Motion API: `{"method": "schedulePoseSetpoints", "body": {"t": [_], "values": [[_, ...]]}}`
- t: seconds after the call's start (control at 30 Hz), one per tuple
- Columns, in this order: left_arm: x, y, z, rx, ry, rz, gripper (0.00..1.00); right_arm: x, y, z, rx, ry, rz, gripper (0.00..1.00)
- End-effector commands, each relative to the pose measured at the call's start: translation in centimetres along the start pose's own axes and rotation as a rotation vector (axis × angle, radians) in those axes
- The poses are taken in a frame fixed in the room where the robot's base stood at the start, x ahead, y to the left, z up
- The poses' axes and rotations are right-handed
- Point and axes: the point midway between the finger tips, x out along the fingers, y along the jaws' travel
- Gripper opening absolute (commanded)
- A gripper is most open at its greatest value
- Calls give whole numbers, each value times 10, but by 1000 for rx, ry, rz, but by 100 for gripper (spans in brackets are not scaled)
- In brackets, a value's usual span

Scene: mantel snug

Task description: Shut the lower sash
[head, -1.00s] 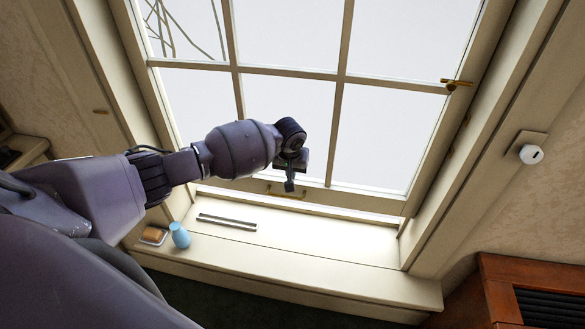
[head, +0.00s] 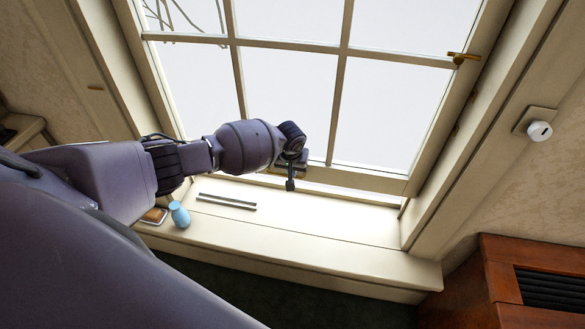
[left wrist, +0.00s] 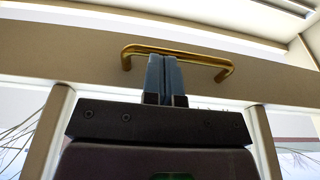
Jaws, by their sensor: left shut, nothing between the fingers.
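The lower sash (head: 345,175) is a cream frame with several panes. A bright strip shows between its bottom rail and the sill. The rail carries a brass pull handle, which shows in the left wrist view (left wrist: 185,53); in the head view my gripper largely covers it. My left gripper (head: 290,184) is in front of the rail. In the left wrist view its fingers (left wrist: 164,72) are together and empty, their tips at the handle's bar. I cannot tell whether they touch it. My right gripper is not in view.
The sill (head: 320,225) is mostly clear. A dark metal strip (head: 227,201), a blue vase (head: 180,215) and a small brown item (head: 154,215) are on its left. A brass latch (head: 462,58) sticks out at the right. A wooden cabinet (head: 500,260) stands lower right.

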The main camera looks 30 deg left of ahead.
Motion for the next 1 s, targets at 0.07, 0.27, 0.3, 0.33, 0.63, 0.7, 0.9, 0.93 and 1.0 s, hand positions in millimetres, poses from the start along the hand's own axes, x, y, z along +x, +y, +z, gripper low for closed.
{"method": "schedulePoseSetpoints", "body": {"t": [0.07, 0.27, 0.3, 0.33, 0.63, 0.7, 0.9, 0.93, 1.0], "values": [[1, 0, 0, 0, 0, 0, 0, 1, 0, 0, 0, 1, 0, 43], [22, 0, 6, -1, -5, -1, 0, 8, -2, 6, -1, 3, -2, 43], [30, 0, 9, -1, -7, -1, 0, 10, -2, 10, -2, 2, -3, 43], [38, 0, 10, -1, -9, -2, 0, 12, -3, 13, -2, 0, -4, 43], [123, -1, 32, -1, -19, -4, 0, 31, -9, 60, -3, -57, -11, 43], [140, -1, 36, 0, -20, -5, 0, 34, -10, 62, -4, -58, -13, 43], [175, -1, 42, 1, -17, -4, 0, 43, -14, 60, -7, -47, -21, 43], [178, -1, 43, 0, -17, -4, 0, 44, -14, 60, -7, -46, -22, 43], [185, -2, 43, 0, -14, -3, 0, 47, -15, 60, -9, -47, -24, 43]]}}
